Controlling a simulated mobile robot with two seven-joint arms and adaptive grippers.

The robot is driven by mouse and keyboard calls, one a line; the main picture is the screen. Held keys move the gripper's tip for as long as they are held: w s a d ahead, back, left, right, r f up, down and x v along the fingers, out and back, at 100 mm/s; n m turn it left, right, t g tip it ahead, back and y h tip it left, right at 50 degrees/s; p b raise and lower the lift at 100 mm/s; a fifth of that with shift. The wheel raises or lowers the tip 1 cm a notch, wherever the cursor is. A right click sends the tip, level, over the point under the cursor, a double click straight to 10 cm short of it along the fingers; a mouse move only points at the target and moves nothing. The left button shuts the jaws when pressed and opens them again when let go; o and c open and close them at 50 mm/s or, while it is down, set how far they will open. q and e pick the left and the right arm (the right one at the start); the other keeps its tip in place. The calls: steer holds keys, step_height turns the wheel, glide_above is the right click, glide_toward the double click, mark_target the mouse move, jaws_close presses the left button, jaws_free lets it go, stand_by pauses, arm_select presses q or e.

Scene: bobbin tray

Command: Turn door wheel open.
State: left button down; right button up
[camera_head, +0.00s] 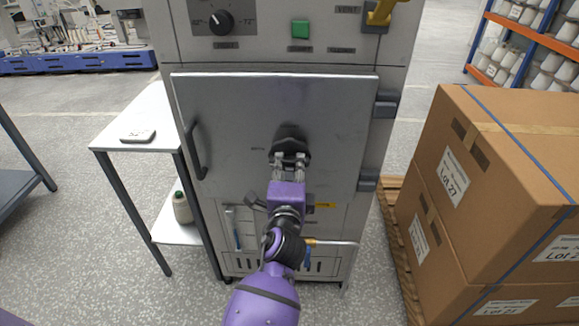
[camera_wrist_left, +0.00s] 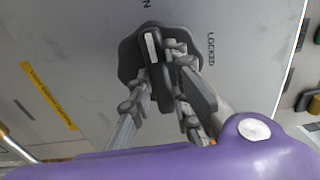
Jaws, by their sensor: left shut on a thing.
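The door wheel (camera_head: 291,143) is a dark lobed knob on the grey metal cabinet door (camera_head: 240,110). In the left wrist view the door wheel (camera_wrist_left: 133,58) has a raised bar with a pale mark, and the word "LOCKED" is printed beside it. My left gripper (camera_head: 290,160) reaches the wheel from below. In the left wrist view my left gripper (camera_wrist_left: 160,85) has its fingers on both sides of the raised bar, shut on it. The door lies flat against the cabinet. My right gripper is not in view.
A vertical door handle (camera_head: 197,150) is on the door's left, with hinges (camera_head: 384,105) on its right. A white side table (camera_head: 150,112) stands left. Stacked cardboard boxes (camera_head: 500,150) on a pallet stand close on the right. Open floor lies at the lower left.

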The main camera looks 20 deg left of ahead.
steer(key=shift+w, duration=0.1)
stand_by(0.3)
arm_select(q)
steer(key=c, duration=1.6)
jaws_free()
steer(key=shift+c, duration=0.2)
steer(key=shift+s+d, duration=0.1)
steer(key=shift+s, duration=0.15)
steer(key=v, duration=0.7)
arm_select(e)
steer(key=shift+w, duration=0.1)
